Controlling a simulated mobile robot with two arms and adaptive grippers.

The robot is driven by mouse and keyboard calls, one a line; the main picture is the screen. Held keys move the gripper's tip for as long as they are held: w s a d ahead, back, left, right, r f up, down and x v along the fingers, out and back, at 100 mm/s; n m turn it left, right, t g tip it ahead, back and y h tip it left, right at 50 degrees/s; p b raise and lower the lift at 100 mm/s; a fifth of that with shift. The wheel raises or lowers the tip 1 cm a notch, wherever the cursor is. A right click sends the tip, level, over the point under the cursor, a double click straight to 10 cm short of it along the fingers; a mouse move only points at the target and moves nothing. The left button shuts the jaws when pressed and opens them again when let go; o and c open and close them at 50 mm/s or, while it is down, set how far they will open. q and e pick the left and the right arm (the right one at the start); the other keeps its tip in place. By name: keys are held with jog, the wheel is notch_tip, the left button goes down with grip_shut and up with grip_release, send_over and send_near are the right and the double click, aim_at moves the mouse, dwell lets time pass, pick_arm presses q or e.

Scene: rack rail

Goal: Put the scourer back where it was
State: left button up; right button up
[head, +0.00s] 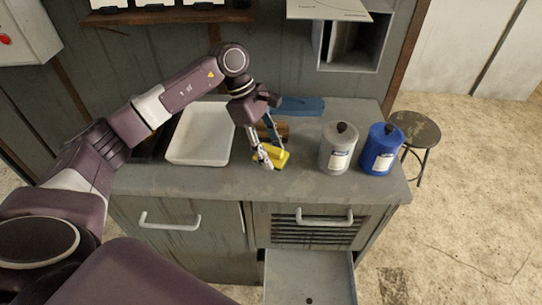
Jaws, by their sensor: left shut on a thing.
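The yellow scourer (278,158) is at my left gripper (266,157), just over or on the grey counter top, in front of a brown wooden piece. My left gripper is shut on the scourer and points down. The fingers hide part of the scourer, and I cannot tell whether it touches the counter. My right gripper is not in the head view.
A white tray (199,149) lies left of the gripper. A grey canister (338,152) and a blue canister (381,150) stand to the right on the counter (300,185). A blue object (298,106) lies behind. A drawer (310,278) is open below.

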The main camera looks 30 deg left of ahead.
pick_arm(q)
notch_tip(320, 180, down, 3)
jog(key=shift+r, duration=0.2)
jog(key=shift+f, duration=0.25)
jog(key=o, duration=1)
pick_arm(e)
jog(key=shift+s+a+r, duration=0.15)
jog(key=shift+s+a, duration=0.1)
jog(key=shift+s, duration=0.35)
